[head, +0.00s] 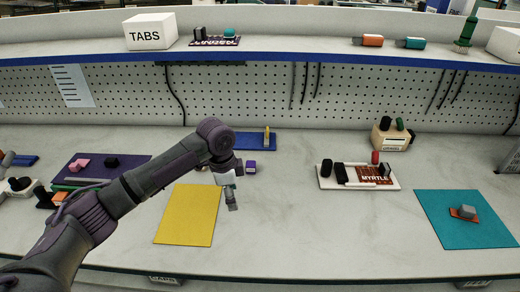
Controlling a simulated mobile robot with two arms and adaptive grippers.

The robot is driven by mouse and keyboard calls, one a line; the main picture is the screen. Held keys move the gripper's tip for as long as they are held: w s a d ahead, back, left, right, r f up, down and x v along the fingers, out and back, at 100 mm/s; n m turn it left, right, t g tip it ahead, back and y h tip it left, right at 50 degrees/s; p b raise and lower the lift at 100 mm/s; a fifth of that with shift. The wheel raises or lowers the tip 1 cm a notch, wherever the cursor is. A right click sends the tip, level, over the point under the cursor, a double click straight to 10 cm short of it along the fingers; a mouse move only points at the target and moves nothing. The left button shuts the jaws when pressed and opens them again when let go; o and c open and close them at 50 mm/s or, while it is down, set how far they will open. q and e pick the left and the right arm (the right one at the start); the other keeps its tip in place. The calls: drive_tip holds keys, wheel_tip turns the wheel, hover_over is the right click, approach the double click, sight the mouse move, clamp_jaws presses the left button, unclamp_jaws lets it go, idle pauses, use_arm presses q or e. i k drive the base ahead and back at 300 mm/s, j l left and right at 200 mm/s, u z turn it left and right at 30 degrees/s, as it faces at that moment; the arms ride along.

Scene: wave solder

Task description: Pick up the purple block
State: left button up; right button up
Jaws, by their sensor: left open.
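A small purple block (251,167) lies on the pale worktop, just in front of the blue mat. My left arm reaches in from the lower left. My left gripper (231,188) is open, just left of and nearer than the purple block. The block's left side is close to the gripper in the picture, and I cannot tell whether they touch. Nothing shows held between the fingers. My right gripper is not in view.
A yellow mat (186,222) lies empty below the gripper. A blue mat (256,143) holds a yellow item. A purple mat (130,170) with pink and black pieces is at left. A white MYRTLE tray (345,184) and a teal mat (455,235) are at right.

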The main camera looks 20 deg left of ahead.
sight(251, 165)
drive_tip(key=i, duration=0.85)
